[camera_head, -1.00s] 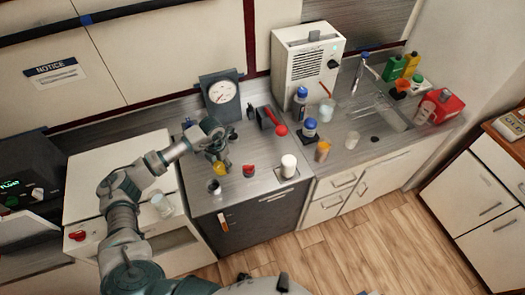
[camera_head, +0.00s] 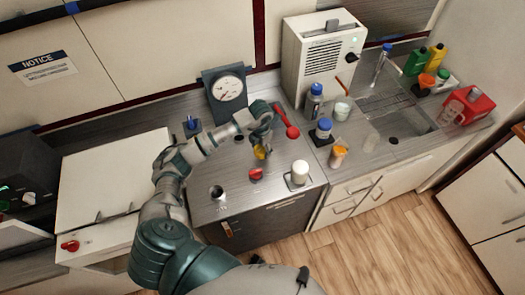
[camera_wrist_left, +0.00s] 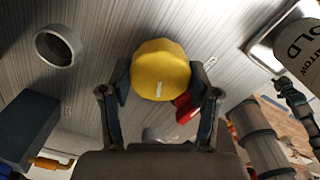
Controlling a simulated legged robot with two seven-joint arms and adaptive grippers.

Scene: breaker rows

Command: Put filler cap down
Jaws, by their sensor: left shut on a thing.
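My left gripper (camera_head: 262,148) is shut on the yellow filler cap (camera_head: 259,152), above the metal counter and behind the red cap. In the left wrist view the round yellow filler cap (camera_wrist_left: 160,70) sits between the two fingers of my left gripper (camera_wrist_left: 160,92), with a pale mark on its face. Whether the cap touches the counter I cannot tell. A short open metal neck or cup (camera_head: 217,192) stands at the counter's front left; a similar ring shows in the wrist view (camera_wrist_left: 57,45). My right gripper is not in view.
A red cap (camera_head: 256,174) lies just in front of the gripper. A white cylinder (camera_head: 300,172) stands on a small plate to the right. A red-handled tool (camera_head: 290,128) and a dial gauge (camera_head: 229,88) are behind. Bare counter (camera_head: 236,207) shows at the front.

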